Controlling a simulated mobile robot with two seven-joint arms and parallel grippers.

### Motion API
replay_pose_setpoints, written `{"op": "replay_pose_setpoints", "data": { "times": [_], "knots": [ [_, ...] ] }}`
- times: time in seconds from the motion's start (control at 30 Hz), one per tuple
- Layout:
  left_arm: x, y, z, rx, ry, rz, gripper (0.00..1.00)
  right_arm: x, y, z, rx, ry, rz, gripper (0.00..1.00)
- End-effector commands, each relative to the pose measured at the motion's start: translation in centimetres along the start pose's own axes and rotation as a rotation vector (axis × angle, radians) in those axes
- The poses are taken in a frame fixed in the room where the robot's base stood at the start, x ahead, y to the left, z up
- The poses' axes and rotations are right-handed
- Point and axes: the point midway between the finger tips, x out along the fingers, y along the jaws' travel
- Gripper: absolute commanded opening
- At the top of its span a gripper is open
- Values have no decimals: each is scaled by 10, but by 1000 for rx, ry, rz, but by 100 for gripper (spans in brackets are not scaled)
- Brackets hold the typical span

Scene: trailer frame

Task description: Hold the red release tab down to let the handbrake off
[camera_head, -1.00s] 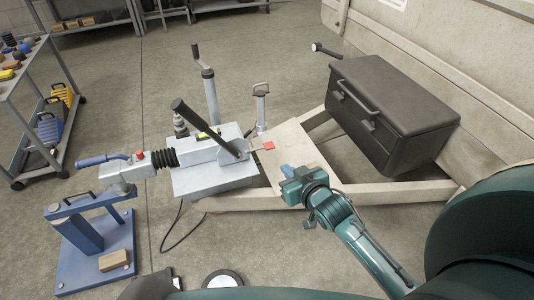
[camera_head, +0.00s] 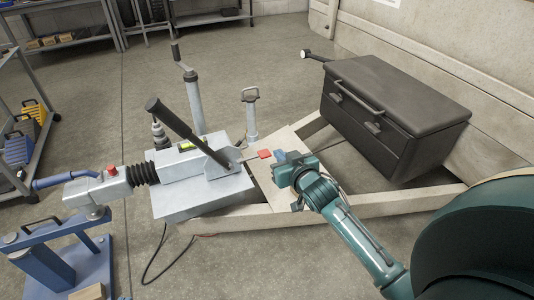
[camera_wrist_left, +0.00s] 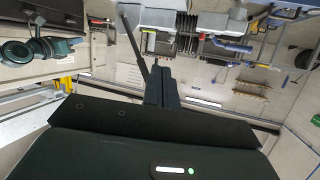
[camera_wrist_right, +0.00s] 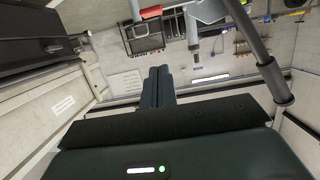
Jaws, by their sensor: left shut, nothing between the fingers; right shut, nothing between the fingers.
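The red release tab (camera_head: 264,154) sticks out to the right on a thin rod from the grey bracket at the foot of the handbrake lever (camera_head: 186,131). The black lever slants up to the left. My right gripper (camera_head: 281,157) is shut and empty, with its blue fingertips just right of the tab. I cannot tell whether they touch it. Its shut fingers also show in the right wrist view (camera_wrist_right: 158,80). My left gripper (camera_wrist_left: 161,80) is shut and empty in the left wrist view and outside the head view.
The grey coupling housing (camera_head: 205,195) sits on the pale trailer frame (camera_head: 235,220). A jack post (camera_head: 196,105) and a shorter post (camera_head: 251,115) stand behind it. A black toolbox (camera_head: 395,110) sits at the right. A blue stand (camera_head: 60,262) is at lower left. Open floor lies behind.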

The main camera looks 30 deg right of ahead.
Motion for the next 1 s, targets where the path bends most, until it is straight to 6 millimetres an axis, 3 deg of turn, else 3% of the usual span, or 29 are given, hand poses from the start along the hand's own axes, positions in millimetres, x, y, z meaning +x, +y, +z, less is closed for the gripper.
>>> {"op": "replay_pose_setpoints", "data": {
  "times": [0.5,0.7,1.0],
  "knots": [
    [12,3,0,79,229,-17,0,100,0,5,-1,0,1,0],
    [13,7,-4,109,317,-12,0,103,0,33,0,-1,-1,0],
    [12,9,-7,120,349,-9,0,104,0,39,0,0,-1,0]
  ]
}}
